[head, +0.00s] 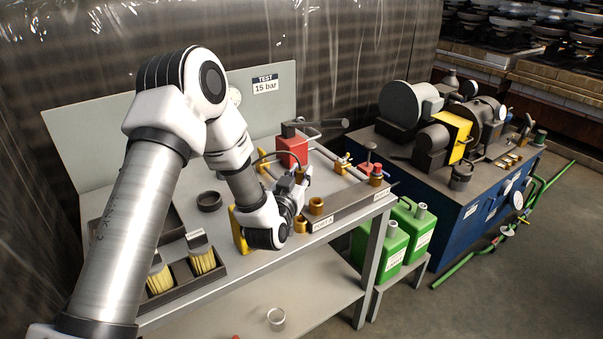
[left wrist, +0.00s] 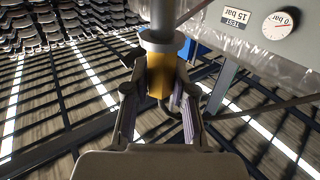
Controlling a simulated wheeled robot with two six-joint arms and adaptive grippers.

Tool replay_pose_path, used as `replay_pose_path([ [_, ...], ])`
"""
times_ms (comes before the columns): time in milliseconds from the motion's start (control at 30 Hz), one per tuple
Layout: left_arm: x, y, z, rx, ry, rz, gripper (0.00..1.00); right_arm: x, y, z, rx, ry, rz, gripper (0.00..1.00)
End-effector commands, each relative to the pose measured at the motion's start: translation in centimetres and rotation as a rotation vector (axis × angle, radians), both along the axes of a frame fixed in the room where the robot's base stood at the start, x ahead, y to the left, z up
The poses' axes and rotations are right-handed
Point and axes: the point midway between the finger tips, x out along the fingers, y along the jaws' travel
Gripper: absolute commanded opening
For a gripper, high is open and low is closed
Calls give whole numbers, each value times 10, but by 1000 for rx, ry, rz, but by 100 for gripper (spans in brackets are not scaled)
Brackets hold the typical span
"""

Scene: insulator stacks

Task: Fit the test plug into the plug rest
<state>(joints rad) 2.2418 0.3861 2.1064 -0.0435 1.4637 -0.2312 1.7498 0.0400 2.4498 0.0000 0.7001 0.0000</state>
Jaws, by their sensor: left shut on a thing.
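My left gripper (head: 302,178) is over the test bench by the long grey tray (head: 352,203). In the left wrist view its two fingers (left wrist: 160,92) are shut on the test plug (left wrist: 158,74), a brass-coloured hexagonal body with a grey collar and stem. In the head view a small brass part of the plug (head: 302,171) shows at the fingertips. Two brass sockets, one at the tray's near end (head: 316,206) and one beside it (head: 301,226), are just below the gripper. I cannot tell which is the plug rest. The plug's far end is hidden. My right gripper is not in view.
A red pump block (head: 292,151) with a black handle stands behind the gripper. A black ring (head: 209,201) and a dark tray (head: 188,279) with brushes lie left. A brass fitting (head: 376,180) stands at the tray's right end. Green canisters (head: 410,224) stand right, below bench height.

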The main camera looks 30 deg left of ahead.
Motion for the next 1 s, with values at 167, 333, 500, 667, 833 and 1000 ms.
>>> replay_pose_path([
  [167, 0, 0, -14, 0, 0, 0, 0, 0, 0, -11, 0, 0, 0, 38],
  [333, 0, 0, -34, 1, 1, -1, 0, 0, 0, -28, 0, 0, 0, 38],
  [500, 0, 0, -52, 0, 0, -1, 0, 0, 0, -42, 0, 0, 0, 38],
  [667, 0, 0, -58, 0, -1, 0, 0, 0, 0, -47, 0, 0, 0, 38],
  [833, 0, 0, -57, 0, -1, 0, 0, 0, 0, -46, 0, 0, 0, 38],
  [1000, 0, 0, -57, 0, 0, 0, 0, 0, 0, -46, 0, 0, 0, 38],
])
